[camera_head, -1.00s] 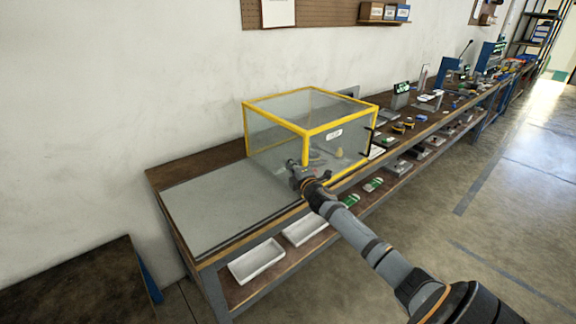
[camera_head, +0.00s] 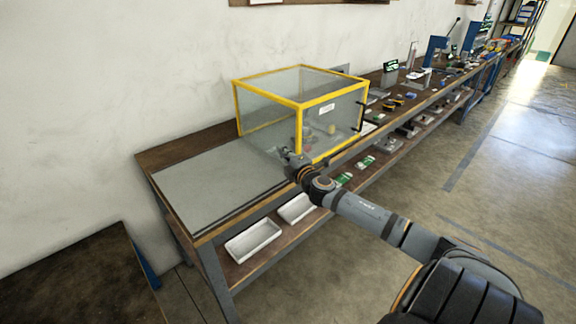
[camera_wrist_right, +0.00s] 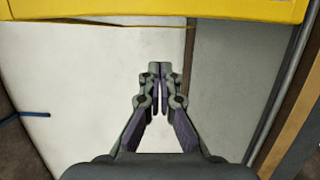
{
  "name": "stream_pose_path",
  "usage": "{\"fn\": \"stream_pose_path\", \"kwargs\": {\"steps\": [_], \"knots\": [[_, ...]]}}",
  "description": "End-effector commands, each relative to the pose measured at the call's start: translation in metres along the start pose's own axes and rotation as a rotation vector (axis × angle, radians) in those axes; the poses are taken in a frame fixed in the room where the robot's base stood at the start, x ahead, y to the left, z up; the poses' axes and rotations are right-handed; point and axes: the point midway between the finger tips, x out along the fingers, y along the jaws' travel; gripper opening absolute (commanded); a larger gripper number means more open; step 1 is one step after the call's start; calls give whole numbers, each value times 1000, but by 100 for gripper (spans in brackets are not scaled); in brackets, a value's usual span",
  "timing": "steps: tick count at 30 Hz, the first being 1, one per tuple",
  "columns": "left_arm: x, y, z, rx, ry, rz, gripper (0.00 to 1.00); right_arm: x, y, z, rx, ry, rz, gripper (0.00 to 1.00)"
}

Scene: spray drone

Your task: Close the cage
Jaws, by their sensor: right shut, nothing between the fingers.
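The cage (camera_head: 299,105) is a clear box with a yellow frame, standing on the workbench in the head view. Its front panel carries a white label (camera_head: 327,108) and dark fittings at the right edge. I cannot tell whether that panel sits fully flush. My right gripper (camera_head: 287,154) is shut and empty at the lower near-left corner of the cage; contact cannot be told. In the right wrist view its fingertips (camera_wrist_right: 160,67) are together, below a yellow frame bar (camera_wrist_right: 160,8) across the top. Small objects show blurred through the clear panels. My left gripper is not in view.
A bare grey mat (camera_head: 215,180) lies on the bench left of the cage. White trays (camera_head: 253,240) sit on the shelf below. Several devices line the bench to the right. A dark table (camera_head: 85,280) stands at the lower left. Floor at the right is clear.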

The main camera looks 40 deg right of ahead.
Motion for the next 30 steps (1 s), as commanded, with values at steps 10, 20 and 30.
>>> {"fn": "stream_pose_path", "kwargs": {"steps": [10,20,30], "knots": [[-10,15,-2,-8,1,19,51,-40,2,-1,-3,2,-3,0],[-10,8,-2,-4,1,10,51,-43,2,-1,4,2,2,0],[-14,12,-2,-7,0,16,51,-46,-56,49,83,-122,-103,0]]}}
